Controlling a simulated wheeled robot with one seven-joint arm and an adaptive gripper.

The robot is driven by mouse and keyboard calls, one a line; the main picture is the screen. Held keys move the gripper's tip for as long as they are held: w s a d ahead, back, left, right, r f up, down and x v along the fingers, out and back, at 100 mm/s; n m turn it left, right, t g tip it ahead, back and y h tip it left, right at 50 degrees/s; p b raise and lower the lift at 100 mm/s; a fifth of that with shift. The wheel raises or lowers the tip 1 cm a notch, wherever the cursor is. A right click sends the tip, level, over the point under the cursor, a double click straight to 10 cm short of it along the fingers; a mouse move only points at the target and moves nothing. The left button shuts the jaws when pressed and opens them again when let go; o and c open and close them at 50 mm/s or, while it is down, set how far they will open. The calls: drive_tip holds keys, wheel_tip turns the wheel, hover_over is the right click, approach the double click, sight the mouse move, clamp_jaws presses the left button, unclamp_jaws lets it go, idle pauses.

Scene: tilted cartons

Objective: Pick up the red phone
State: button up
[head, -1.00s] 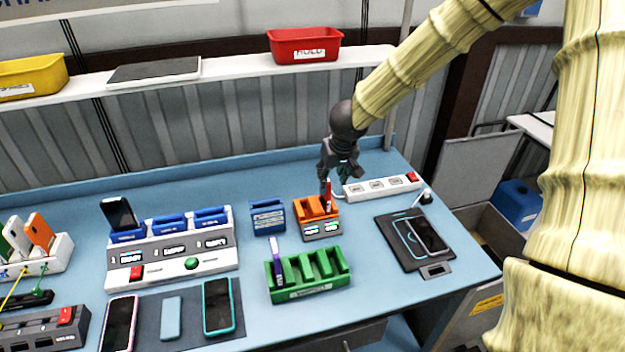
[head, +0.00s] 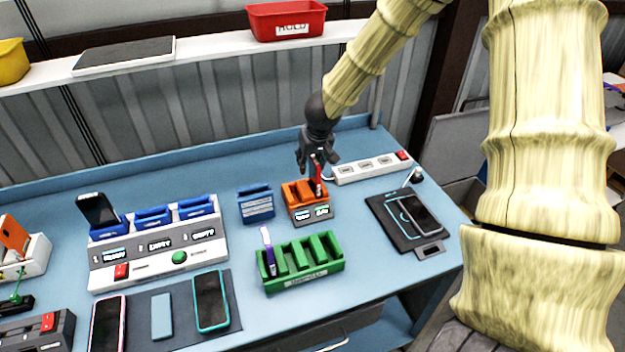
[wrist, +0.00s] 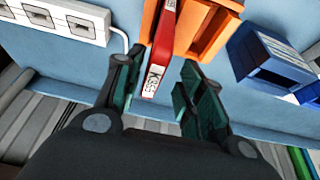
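The red phone (head: 319,178) stands upright in the right slot of the orange dock (head: 297,193). In the wrist view the red phone (wrist: 160,50) shows its narrow edge with a white label, and the orange dock (wrist: 205,25) is behind it. My gripper (head: 316,160) is at the top of the phone. In the wrist view my gripper (wrist: 155,85) is open, with one dark green finger on each side of the phone's near end. Gaps show between the fingers and the phone. The phone's lower part is hidden in the dock.
A white power strip (head: 372,168) lies just right of the dock. A blue holder (head: 255,204) stands left, and a green rack (head: 305,278) with a purple phone (head: 268,250) stands in front. A black pad (head: 380,205) with a phone lies right.

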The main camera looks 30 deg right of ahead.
drive_tip(key=shift+d+f, duration=0.2)
drive_tip(key=shift+f, duration=0.1)
drive_tip(key=shift+s+d+f+b, duration=0.2)
drive_tip(key=shift+s+f, duration=0.05)
drive_tip(key=shift+f, duration=0.2)
drive_tip(key=shift+s+d+f+b, duration=0.15)
drive_tip(key=shift+s+d+f, duration=0.05)
drive_tip(key=shift+f, duration=0.2)
drive_tip(key=shift+w+f, duration=0.85)
drive_tip(key=shift+w, duration=0.15)
drive_tip(key=shift+s+r, duration=0.1)
drive_tip(key=shift+s, duration=0.05)
drive_tip(key=shift+s+r, duration=0.2)
drive_tip(key=shift+s, duration=0.05)
drive_tip(key=c, duration=0.3)
drive_tip(key=shift+s+r, duration=0.1)
drive_tip(key=shift+s, duration=0.05)
drive_tip(key=c, duration=0.4)
drive_tip(key=shift+a, duration=0.1)
clamp_jaws()
